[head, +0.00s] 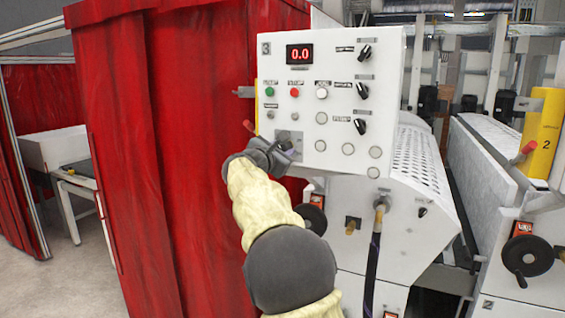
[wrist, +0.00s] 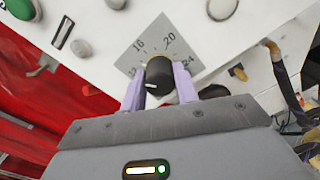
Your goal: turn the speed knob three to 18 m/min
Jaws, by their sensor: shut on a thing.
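The speed knob (wrist: 159,76) is a black round knob with a short white mark on its face, on a grey dial plate (wrist: 150,50) printed with numbers including 16, 20 and 24. The white mark lies toward the lower left of the knob's face in the wrist view; I cannot tell which number it meets. My gripper (wrist: 158,84) is shut on the knob, one lavender finger on each side. In the head view my gripper (head: 284,148) is at the lower left of the white control panel (head: 385,100) marked 3, and hides the knob there.
The panel's red display (head: 300,54) reads 0.0. Green (head: 270,92) and red (head: 294,92) buttons and several black selector switches (head: 362,90) sit above and to the right of my gripper. A red curtain (head: 170,150) hangs close on the left. A hose (head: 374,235) hangs below the panel.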

